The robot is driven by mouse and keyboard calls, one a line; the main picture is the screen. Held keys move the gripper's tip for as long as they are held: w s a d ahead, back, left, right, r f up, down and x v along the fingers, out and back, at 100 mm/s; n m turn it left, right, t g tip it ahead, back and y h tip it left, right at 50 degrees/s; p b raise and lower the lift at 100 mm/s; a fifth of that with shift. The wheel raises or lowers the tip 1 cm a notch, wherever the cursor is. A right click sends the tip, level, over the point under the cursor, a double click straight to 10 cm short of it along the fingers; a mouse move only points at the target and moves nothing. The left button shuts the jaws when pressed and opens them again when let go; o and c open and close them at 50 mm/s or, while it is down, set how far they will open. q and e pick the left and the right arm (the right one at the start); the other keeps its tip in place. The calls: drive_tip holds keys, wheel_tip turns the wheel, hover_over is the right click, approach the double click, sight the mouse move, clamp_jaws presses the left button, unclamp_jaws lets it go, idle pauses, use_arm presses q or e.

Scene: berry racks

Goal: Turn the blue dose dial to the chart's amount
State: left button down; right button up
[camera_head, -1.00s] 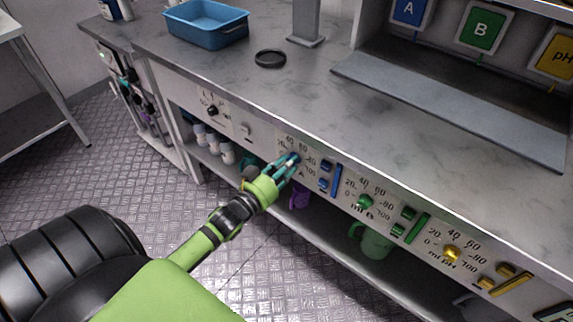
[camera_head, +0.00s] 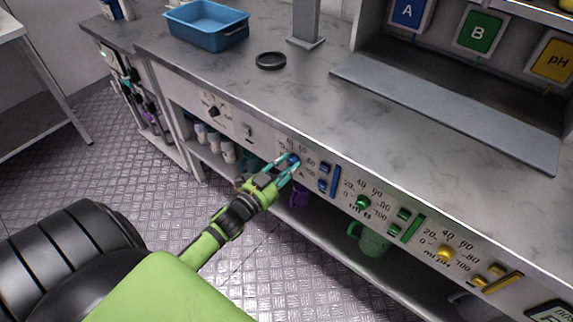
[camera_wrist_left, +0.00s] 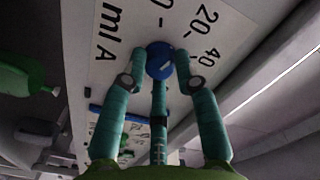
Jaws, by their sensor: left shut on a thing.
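The blue dose dial (camera_head: 293,160) sits on the front panel of the bench, with a number scale around it. In the left wrist view the blue dial (camera_wrist_left: 160,60) shows between the fingertips, with "20", "40" and "ml A" printed near it. My left gripper (camera_head: 291,163) is at the dial and shut on it, its teal fingers on both sides. In the left wrist view my left gripper (camera_wrist_left: 160,75) hides part of the dial's surroundings. The dial's exact setting is too small to read. No chart with an amount is readable. My right gripper is not in view.
A green dial (camera_head: 362,202) and a yellow dial (camera_head: 445,253) sit farther right on the panel. Blue buttons (camera_head: 324,184) are just right of the blue dial. A blue bin (camera_head: 207,38) and a black ring (camera_head: 271,61) are on the bench top.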

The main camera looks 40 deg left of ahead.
use_arm(q)
drive_tip(key=shift+r+m, duration=0.1)
drive_tip(key=shift+m, duration=0.4)
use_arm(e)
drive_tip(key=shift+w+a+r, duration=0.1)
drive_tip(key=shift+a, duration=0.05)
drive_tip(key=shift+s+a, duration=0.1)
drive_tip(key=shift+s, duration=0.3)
use_arm(q)
drive_tip(key=c, duration=0.9)
unclamp_jaws()
drive_tip(key=shift+c, duration=0.2)
drive_tip(key=shift+w, duration=0.1)
drive_tip(key=shift+s, duration=0.35)
drive_tip(key=s+a, duration=0.1)
drive_tip(key=s, duration=1)
drive_tip(key=shift+s, duration=0.2)
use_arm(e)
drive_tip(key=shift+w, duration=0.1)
